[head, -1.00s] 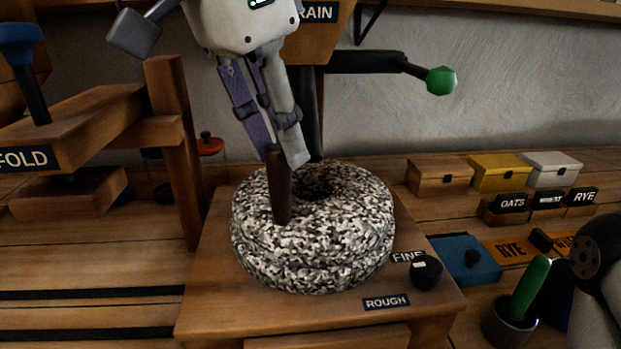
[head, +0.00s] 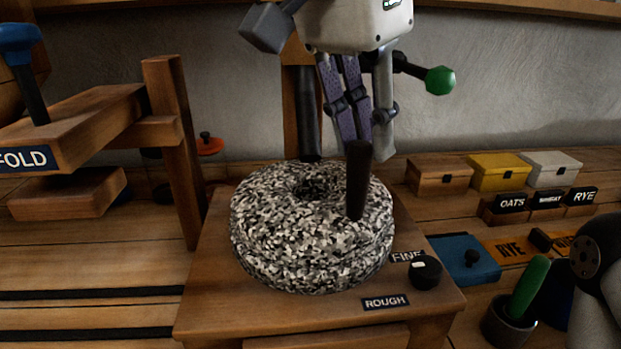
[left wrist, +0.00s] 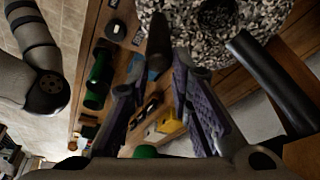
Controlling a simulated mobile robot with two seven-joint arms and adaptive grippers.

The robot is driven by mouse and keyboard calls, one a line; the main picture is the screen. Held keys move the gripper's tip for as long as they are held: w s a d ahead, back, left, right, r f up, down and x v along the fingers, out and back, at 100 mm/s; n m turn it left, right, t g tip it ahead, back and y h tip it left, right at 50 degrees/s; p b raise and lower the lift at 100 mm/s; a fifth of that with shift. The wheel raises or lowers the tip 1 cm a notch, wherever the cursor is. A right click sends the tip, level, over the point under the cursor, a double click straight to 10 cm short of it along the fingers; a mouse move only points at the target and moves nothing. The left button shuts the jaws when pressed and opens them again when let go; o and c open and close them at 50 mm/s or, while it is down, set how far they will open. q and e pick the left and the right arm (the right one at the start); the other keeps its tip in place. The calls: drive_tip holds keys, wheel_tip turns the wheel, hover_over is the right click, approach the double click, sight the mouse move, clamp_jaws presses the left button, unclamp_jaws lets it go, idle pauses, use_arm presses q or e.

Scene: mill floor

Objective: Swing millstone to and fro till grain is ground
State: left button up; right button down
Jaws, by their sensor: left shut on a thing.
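The speckled black-and-white millstone (head: 290,235) sits on a wooden stand (head: 205,300), with a round hole in its top. A dark upright handle (head: 357,185) stands on the right part of its top. My left gripper (head: 365,142) comes down from above and is shut on the upper end of this handle. In the left wrist view the handle (left wrist: 158,45) runs from between the fingers to the millstone (left wrist: 185,25). A dark spout (head: 308,115) comes down behind the stone's hole. No grain shows. My right gripper is out of view; only a part of my right arm shows.
A dark knob (head: 426,272) sits by the FINE and ROUGH labels. A green-tipped lever (head: 440,81) is behind my gripper. Lidded boxes (head: 498,172) and a green-handled tool in a pot (head: 527,288) stand right. A wooden FOLD press (head: 90,125) stands left.

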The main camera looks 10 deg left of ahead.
use_arm(q)
drive_tip(key=o, duration=1.2)
wheel_tip(320, 180, up, 9)
